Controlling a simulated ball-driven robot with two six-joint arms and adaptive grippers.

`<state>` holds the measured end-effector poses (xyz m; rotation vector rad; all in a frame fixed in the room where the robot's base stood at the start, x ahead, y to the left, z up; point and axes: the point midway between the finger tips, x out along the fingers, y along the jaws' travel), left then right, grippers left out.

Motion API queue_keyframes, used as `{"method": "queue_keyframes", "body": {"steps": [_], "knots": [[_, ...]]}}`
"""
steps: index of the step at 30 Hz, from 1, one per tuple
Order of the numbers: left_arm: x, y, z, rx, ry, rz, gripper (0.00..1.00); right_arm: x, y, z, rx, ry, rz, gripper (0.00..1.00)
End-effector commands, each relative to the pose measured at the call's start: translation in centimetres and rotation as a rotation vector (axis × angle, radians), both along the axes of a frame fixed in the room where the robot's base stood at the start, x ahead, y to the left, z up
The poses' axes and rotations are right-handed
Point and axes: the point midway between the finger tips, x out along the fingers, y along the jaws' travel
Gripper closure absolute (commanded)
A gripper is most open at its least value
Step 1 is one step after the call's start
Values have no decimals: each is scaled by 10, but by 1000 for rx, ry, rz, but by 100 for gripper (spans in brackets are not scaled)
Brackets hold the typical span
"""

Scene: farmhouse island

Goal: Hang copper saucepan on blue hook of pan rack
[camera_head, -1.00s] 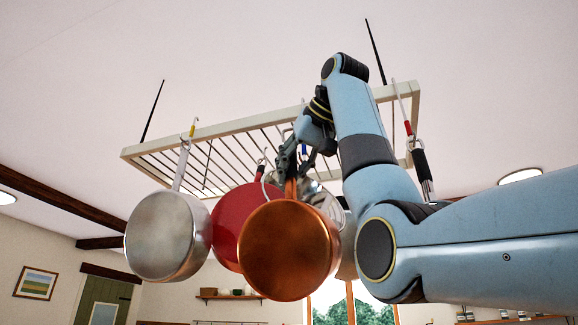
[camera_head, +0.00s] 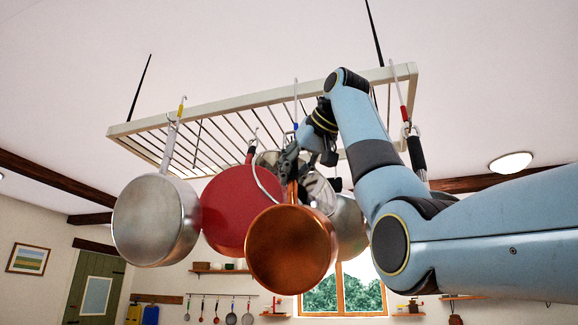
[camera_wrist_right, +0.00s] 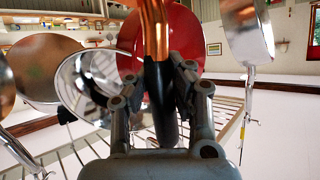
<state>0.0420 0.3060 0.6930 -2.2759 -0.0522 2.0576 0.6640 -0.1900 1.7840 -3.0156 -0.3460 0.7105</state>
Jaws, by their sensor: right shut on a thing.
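The copper saucepan (camera_head: 291,250) hangs bowl-down in the head view, in front of the red pan. My right gripper (camera_head: 291,168) is shut on its handle, just above the bowl. In the right wrist view the copper handle (camera_wrist_right: 156,28) runs into a dark part between the fingers of my right gripper (camera_wrist_right: 163,78). The blue hook (camera_head: 295,127), a pale rod with a blue band, hangs from the rack's front bar just above the gripper. Its lower end is hidden by the gripper. The pan rack (camera_head: 200,112) hangs overhead. My left gripper is out of view.
A silver saucepan (camera_head: 155,222) hangs from a yellow-banded hook (camera_head: 181,108) at left. The red pan (camera_head: 228,212) hangs close behind the copper one. Other steel pans hang behind the gripper. A red-banded hook (camera_head: 404,112) holds a black-handled utensil (camera_head: 417,155) at right.

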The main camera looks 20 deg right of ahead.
Motion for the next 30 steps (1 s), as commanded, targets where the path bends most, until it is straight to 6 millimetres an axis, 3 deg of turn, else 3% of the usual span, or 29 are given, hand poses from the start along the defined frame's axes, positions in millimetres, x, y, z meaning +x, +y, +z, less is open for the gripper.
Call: {"method": "queue_keyframes", "body": {"steps": [15, 30], "knots": [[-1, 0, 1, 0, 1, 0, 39, 23, -16, -7, 1, -5, 0, 100], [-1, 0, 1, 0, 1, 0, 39, 24, -17, -11, 1, -5, 0, 100]]}}
